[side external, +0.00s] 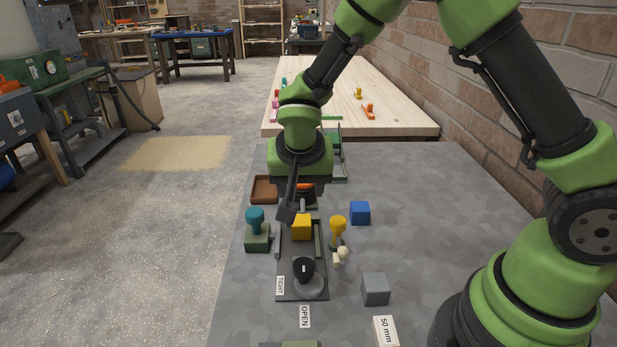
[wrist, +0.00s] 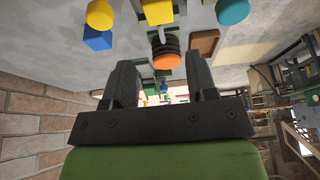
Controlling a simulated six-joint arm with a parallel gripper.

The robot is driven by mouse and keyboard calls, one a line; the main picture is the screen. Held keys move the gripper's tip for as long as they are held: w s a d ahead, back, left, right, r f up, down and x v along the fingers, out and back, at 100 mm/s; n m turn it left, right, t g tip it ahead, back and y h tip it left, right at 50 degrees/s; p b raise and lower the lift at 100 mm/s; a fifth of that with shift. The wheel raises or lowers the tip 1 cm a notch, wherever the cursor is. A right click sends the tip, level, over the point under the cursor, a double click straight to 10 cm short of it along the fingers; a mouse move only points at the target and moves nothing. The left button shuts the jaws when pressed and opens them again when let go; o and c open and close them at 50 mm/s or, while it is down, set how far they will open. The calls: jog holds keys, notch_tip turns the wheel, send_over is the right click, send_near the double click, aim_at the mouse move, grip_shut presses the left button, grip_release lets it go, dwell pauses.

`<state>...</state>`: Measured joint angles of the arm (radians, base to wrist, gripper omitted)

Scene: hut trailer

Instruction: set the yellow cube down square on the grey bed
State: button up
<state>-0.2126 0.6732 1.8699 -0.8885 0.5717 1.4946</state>
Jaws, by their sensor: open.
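The yellow cube (side external: 301,228) sits on the long grey bed (side external: 288,265) of a small fixture, between its low side pieces. In the wrist view the cube (wrist: 157,11) shows at the top edge, partly cut off, beyond the fingertips and roughly in line with the gap. My gripper (side external: 293,208) is open, just behind and above the cube in the side view. In the wrist view its two dark fingers (wrist: 162,75) stand apart with nothing held between them. I cannot tell exactly how squarely the cube's underside meets the bed.
A black knob (side external: 303,268) stands at the bed's near end. A teal-topped block (side external: 256,232) stands left; a yellow knob-shaped piece (side external: 338,230), a blue cube (side external: 360,213) and a grey cube (side external: 375,289) are right. A brown tray (side external: 264,189) and orange disc (wrist: 165,60) lie behind.

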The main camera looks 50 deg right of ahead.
jog(key=s+r+n+t+y, duration=0.4)
jog(key=s+r+n+y, duration=0.1)
jog(key=s+r, duration=1.3)
jog(key=s, duration=0.3)
jog(key=shift+a, duration=0.35)
jog(key=shift+r, duration=0.1)
